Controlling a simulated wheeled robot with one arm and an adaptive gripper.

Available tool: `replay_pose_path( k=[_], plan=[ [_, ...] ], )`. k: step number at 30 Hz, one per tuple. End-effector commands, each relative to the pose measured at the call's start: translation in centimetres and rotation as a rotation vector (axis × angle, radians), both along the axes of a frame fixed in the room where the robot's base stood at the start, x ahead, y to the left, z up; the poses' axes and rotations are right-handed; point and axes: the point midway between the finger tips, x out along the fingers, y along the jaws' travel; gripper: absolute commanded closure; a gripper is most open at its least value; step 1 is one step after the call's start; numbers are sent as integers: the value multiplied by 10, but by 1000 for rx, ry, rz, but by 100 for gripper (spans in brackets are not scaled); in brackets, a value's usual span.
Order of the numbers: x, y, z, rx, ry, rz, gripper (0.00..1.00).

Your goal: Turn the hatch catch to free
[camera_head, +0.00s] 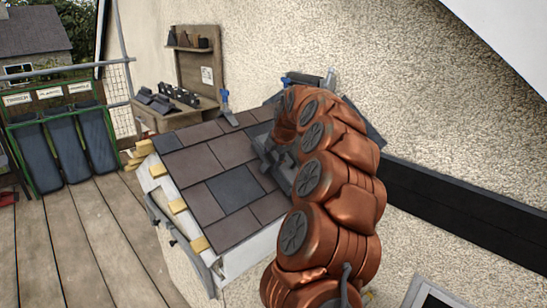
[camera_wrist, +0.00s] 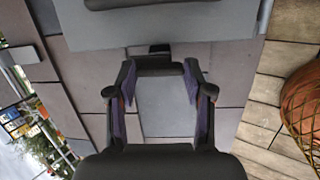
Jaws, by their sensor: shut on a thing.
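My gripper (camera_head: 277,160) is low over the tiled roof (camera_head: 205,165), with my arm curving down to it from the right. In the wrist view its two fingers (camera_wrist: 159,72) stand apart, with a short dark bar (camera_wrist: 158,67) spanning between their tips. The bar appears to be the hatch catch, and the fingers close on its ends. A flat grey panel (camera_wrist: 165,28), which looks like the hatch, lies just beyond the fingertips, with a dark handle-like piece at the picture's top edge.
A workbench (camera_head: 160,120) with dark parts stands behind the roof against the rough wall (camera_head: 290,35). Yellow wood ends (camera_head: 178,206) stick out along the eave. The plank deck (camera_head: 90,240) is clear at front left.

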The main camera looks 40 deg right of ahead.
Motion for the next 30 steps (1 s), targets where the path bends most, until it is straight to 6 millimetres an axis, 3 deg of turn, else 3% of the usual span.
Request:
replay_pose_path(
  k=[19, 20, 26, 30],
  plan=[
    [0, 0, -1, -28, 3, 41, 83],
    [0, 0, -1, -28, 3, 41, 45],
    [0, 0, -1, -27, 2, 40, 24],
    [0, 0, 0, -27, 1, 40, 23]
  ],
)
